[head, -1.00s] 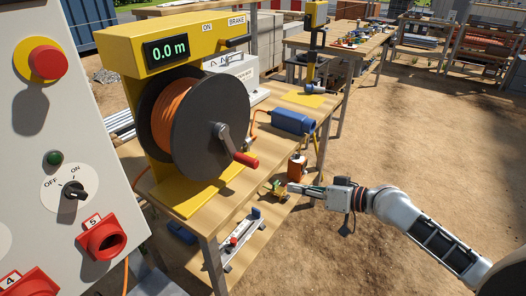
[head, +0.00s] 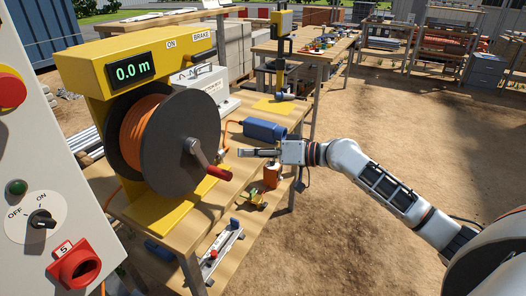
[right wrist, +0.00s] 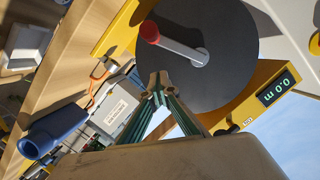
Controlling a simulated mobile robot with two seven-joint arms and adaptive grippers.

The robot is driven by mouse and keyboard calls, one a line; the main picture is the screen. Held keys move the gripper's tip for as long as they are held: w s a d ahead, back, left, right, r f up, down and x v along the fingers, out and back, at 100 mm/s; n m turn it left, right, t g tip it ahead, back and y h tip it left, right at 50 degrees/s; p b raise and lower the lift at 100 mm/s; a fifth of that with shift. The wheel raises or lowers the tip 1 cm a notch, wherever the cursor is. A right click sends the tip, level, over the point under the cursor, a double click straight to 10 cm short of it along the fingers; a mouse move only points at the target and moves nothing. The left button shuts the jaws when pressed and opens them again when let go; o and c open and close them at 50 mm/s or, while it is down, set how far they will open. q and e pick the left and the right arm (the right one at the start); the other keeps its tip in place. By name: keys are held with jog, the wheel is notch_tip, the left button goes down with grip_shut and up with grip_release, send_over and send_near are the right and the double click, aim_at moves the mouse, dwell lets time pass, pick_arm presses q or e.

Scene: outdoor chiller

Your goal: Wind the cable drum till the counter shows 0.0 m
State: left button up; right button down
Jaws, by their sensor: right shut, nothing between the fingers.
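The cable drum (head: 180,143) has black flanges and orange cable wound on it, and sits under a yellow frame on a wooden bench. Its counter (head: 132,72) reads 0.0 m; it also shows in the right wrist view (right wrist: 275,87). The crank handle (head: 219,173) has a red grip and points down to the right; the grip also shows in the right wrist view (right wrist: 149,31). My right gripper (head: 241,153) is shut and empty, just right of the drum and apart from the crank. My left gripper is not in view.
A blue connector (head: 265,130) lies on the bench behind my right gripper. A grey control panel (head: 40,150) with a red knob (head: 76,262) stands at the left. Open ground lies to the right.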

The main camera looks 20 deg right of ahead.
aim_at(232, 175)
pick_arm(q)
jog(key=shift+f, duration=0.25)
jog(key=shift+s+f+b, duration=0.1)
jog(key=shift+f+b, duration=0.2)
jog(key=shift+b, duration=0.05)
pick_arm(e)
jog(key=a+f, duration=0.1)
jog(key=f, duration=0.1)
jog(key=a+f, duration=0.1)
jog(key=a, duration=0.1)
jog(key=shift+a+f, duration=0.2)
jog(key=shift+f, duration=0.2)
pick_arm(q)
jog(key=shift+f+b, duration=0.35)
jog(key=shift+b, duration=0.05)
pick_arm(e)
jog(key=shift+s+a+f+m+y, duration=0.4)
jog(key=shift+s+a+f+m, duration=0.35)
jog(key=shift+m, duration=0.45)
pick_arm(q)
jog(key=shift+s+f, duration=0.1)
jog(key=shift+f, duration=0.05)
pick_arm(e)
jog(key=shift+s+a+m, duration=0.15)
jog(key=shift+a+m, duration=0.25)
jog(key=shift+m, duration=0.1)
jog(key=shift+r, duration=0.15)
